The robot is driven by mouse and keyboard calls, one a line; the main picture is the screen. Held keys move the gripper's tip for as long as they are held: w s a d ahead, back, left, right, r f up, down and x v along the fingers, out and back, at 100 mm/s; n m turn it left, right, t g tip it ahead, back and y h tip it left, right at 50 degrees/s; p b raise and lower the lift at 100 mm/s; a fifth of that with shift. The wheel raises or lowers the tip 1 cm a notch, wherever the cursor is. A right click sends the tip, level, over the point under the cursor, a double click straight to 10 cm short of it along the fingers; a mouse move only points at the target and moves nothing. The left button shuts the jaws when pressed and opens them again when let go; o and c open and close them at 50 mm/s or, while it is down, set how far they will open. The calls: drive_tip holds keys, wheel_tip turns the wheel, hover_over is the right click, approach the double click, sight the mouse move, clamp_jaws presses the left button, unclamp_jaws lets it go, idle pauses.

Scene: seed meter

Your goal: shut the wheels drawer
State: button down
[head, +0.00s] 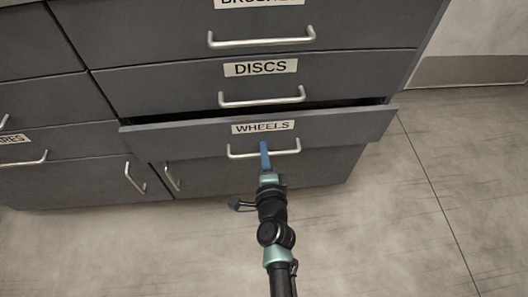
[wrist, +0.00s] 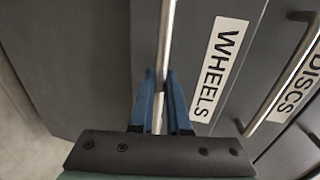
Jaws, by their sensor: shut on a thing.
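The wheels drawer (head: 340,130) is a dark grey drawer with a white WHEELS label, pulled partly out of the cabinet. A dark gap shows above its front. Its silver bar handle (head: 286,152) runs below the label. My gripper (head: 264,146) reaches up to the handle from the front. In the wrist view my gripper's blue fingers (wrist: 161,85) are on either side of the handle bar (wrist: 166,45), shut on it. The WHEELS label (wrist: 219,65) stands to the right of the fingers there. The inside of the drawer is hidden.
The DISCS drawer (head: 190,90) above looks shut, and its handle (head: 262,100) sticks out over the wheels drawer. Cabinet doors with handles (head: 135,177) lie below and left. Open floor (head: 440,200) lies to the right and in front.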

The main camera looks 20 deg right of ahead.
sight(262, 139)
idle(0.8)
drive_tip(key=w, duration=0.2)
drive_tip(key=w+d, duration=0.1)
drive_tip(key=w, duration=0.1)
drive_tip(key=shift+d+r+b, duration=0.1)
drive_tip(key=shift+b, duration=0.25)
drive_tip(key=c, duration=1.2)
unclamp_jaws()
drive_tip(key=shift+w, duration=0.1)
drive_tip(key=shift+o, duration=0.2)
drive_tip(key=p+v, duration=0.3)
drive_tip(key=v, duration=1)
